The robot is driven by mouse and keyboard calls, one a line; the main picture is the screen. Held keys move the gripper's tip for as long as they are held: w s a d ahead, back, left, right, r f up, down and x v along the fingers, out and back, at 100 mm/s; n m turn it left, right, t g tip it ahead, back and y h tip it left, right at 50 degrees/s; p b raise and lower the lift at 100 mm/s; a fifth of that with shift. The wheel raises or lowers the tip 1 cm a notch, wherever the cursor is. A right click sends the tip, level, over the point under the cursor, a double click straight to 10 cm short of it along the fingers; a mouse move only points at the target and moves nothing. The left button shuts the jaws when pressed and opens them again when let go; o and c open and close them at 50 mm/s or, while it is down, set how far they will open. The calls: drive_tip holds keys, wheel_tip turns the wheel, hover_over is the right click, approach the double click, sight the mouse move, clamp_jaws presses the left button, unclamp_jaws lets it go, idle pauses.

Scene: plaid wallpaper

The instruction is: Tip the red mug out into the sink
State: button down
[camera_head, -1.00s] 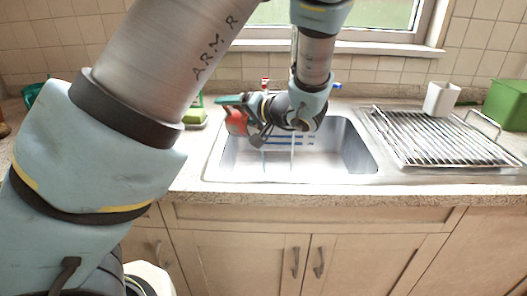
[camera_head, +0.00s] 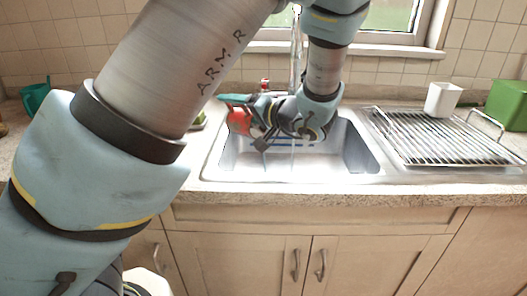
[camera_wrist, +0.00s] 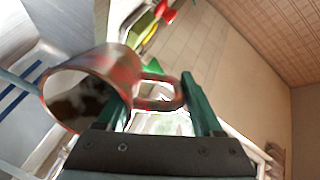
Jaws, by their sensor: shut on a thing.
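The red mug (camera_head: 239,121) is over the left part of the sink (camera_head: 357,152), just left of my wrist in the head view. In the wrist view the mug (camera_wrist: 122,62) lies tilted on its side, its mouth facing the lower left. Something dark brown shows inside it; I cannot tell whether it is liquid. My gripper (camera_wrist: 160,108) is shut on the mug, with the handle between its green fingers. In the head view my gripper (camera_head: 240,104) partly hides the mug. None of the mug's contents is clearly seen falling.
A tap (camera_head: 296,50) stands behind the sink, partly hidden by my arm. A thin pale vertical line in the basin may be running water. A wire rack (camera_head: 440,138) and white cup (camera_head: 442,99) are right of the sink, with a green box (camera_head: 507,105) beyond.

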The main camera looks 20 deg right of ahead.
drive_tip(key=shift+s+d+r+t+y+b, duration=0.3)
drive_tip(key=shift+s+t+y+b, duration=0.15)
drive_tip(key=shift+t+b, duration=0.4)
